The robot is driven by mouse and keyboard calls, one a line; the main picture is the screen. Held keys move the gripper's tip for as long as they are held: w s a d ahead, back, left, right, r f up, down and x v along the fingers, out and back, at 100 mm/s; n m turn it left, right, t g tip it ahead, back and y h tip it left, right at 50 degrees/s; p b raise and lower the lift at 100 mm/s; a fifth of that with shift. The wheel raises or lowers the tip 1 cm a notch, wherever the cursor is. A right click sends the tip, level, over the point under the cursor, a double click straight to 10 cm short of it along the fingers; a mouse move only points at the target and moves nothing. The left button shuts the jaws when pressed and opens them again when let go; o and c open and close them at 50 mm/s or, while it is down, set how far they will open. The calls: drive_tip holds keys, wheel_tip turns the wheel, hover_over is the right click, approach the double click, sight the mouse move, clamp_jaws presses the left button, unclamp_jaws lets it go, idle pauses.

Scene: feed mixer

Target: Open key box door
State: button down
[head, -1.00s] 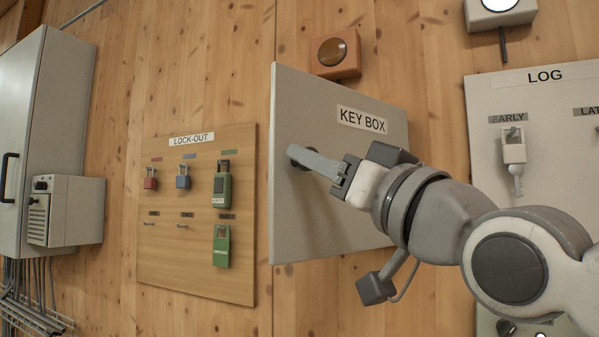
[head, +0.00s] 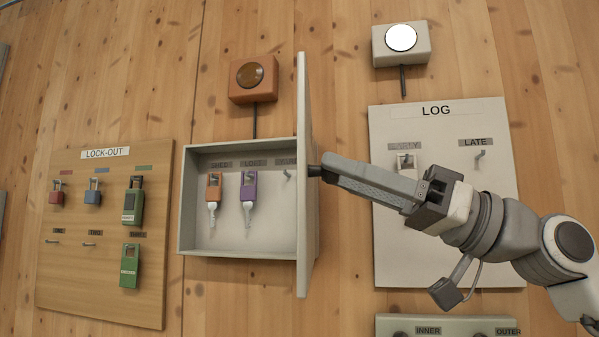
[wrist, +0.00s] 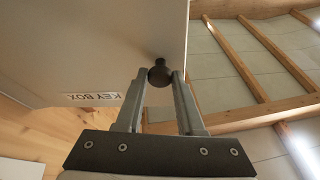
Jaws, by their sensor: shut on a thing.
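The key box (head: 190,220) is a grey wall box in the middle of the head view. Its door (head: 304,200) stands swung out, seen almost edge-on at the box's right side. Inside hang a key with an orange tag (head: 214,187) and a key with a purple tag (head: 249,187); a third hook is bare. My gripper (head: 325,170) is shut on the dark round knob on the door's outer face. The wrist view shows both fingers around the knob (wrist: 160,74) and the KEY BOX label (wrist: 91,98) on the door.
The lock-out board (head: 100,290) with several padlocks hangs left of the box. The log board (head: 440,255) is behind my arm on the right. An orange button unit (head: 240,93) and a lit white lamp (head: 401,38) are above. A grey INNER/OUTER panel (head: 455,322) is below right.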

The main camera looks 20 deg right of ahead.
drive_tip(key=shift+s+d+n+g+y, duration=0.15)
drive_tip(key=shift+d+n+g+y, duration=0.25)
drive_tip(key=shift+d+g, duration=0.55)
drive_tip(key=shift+s+d+n+g+y, duration=0.15)
drive_tip(key=shift+d+n+g+y, duration=0.15)
drive_tip(key=shift+d+n+g, duration=0.6)
drive_tip(key=shift+d+m, duration=0.3)
drive_tip(key=shift+m, duration=0.1)
drive_tip(key=shift+r, duration=0.1)
drive_tip(key=c, duration=0.5)
unclamp_jaws()
drive_tip(key=b+v, duration=0.1)
drive_tip(key=v, duration=1.6)
drive_tip(key=shift+s, duration=0.25)
